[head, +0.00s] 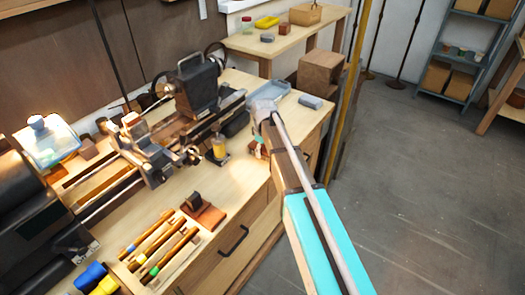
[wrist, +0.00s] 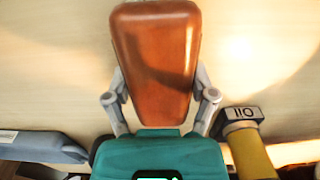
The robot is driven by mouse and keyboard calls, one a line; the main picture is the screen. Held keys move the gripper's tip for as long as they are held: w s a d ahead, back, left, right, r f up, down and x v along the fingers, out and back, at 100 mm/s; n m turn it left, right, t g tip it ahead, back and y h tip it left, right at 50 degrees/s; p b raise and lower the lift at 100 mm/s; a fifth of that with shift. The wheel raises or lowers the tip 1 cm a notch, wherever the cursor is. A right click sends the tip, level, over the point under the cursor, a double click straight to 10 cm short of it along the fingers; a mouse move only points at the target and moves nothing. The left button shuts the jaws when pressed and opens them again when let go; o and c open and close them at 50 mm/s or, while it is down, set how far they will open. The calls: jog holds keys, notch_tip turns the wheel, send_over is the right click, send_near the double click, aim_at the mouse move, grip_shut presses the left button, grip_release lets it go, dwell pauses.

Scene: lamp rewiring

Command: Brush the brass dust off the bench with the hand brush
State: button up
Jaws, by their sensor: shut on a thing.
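A brown wooden block (wrist: 153,50), which looks like the back of the hand brush, fills the middle of the wrist view. My gripper (wrist: 160,92) is shut on it, with one grey finger on each side. Its bristles do not show, and I cannot tell whether it touches the bench. The pale wooden bench (wrist: 255,55) lies behind it. In the head view, my gripper (head: 258,150) is over the right part of the bench (head: 240,185), largely hidden by my arm. I cannot make out any brass dust.
A yellow oil bottle (wrist: 247,150) stands close to the right of my gripper in the wrist view; it also shows in the head view (head: 219,148). A lathe (head: 150,150) runs along the bench. A blue tray (head: 283,88) and a grey block (head: 310,101) sit at the right end.

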aim_at(252, 167)
jog(key=shift+w+d+f, duration=0.15)
jog(key=shift+w+d, duration=1)
jog(key=shift+w, duration=0.15)
jog(key=shift+a, duration=0.1)
jog(key=shift+s+a, duration=0.55)
jog(key=shift+s, duration=0.15)
jog(key=shift+s+a, duration=0.5)
jog(key=shift+s, duration=0.2)
jog(key=shift+s+a, duration=1.1)
jog(key=shift+s, duration=0.2)
jog(key=shift+s+a+f, duration=0.1)
jog(key=shift+s+a, duration=0.45)
jog(key=shift+s, duration=0.15)
jog(key=shift+s+a, duration=0.5)
jog(key=shift+s, duration=0.2)
